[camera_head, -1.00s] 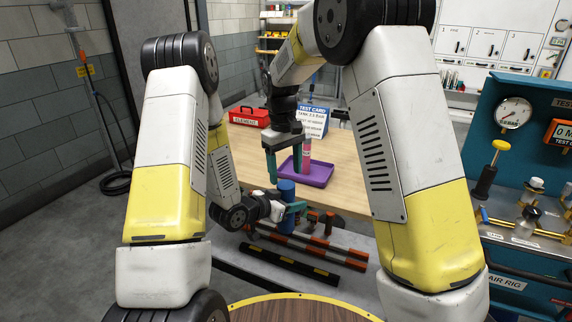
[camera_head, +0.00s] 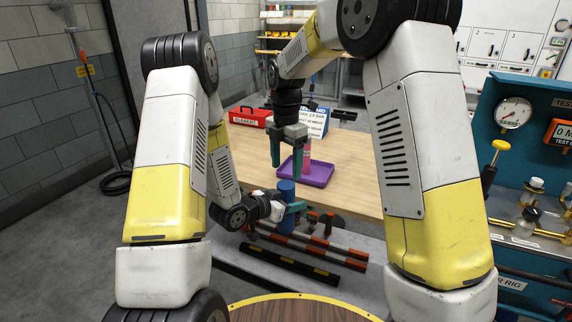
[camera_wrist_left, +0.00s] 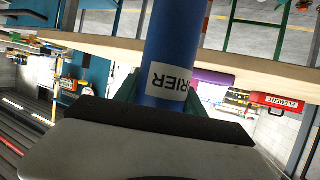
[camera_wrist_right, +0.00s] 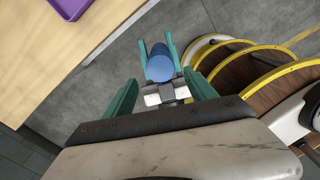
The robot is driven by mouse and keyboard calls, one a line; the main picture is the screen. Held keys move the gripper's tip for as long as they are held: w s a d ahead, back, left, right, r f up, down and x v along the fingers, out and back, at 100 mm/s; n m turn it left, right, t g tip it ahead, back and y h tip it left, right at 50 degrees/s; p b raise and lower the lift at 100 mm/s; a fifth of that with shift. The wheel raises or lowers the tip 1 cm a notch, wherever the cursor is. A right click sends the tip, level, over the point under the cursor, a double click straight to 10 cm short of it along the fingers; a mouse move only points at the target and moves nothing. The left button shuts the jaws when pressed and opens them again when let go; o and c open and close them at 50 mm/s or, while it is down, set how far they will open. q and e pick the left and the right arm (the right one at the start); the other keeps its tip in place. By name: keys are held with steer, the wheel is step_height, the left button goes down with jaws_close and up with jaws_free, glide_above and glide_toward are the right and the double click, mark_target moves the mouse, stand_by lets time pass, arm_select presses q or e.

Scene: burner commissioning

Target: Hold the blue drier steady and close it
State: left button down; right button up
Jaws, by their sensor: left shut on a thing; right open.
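The blue drier (camera_head: 286,216) is an upright blue cylinder held clear of the table's near edge. My left gripper (camera_head: 292,209) is shut around its body from the side. The left wrist view shows the drier's white label (camera_wrist_left: 170,78) close up, with its ends out of frame. My right gripper (camera_head: 289,155) is open and empty, fingers pointing down, higher than the drier and apart from it. In the right wrist view, the drier's round blue top (camera_wrist_right: 160,68) shows beyond and between the open fingers. Whether a cap is seated on it, I cannot tell.
A purple tray (camera_head: 318,179) with a pink cylinder (camera_head: 307,152) on it lies on the wooden table (camera_head: 355,178). A red box (camera_head: 250,117) and a white test card stand at the back. Striped bars (camera_head: 300,262) lie below the drier. A teal test rig (camera_head: 530,95) stands right.

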mark_target(286, 184)
steer(key=shift+f, duration=0.1)
steer(key=shift+f, duration=3.9)
steer(key=c, duration=1.2)
steer(key=o, duration=1.3)
steer(key=shift+r, duration=0.1)
steer(key=shift+r, duration=2.15)
steer(key=shift+c, duration=0.5)
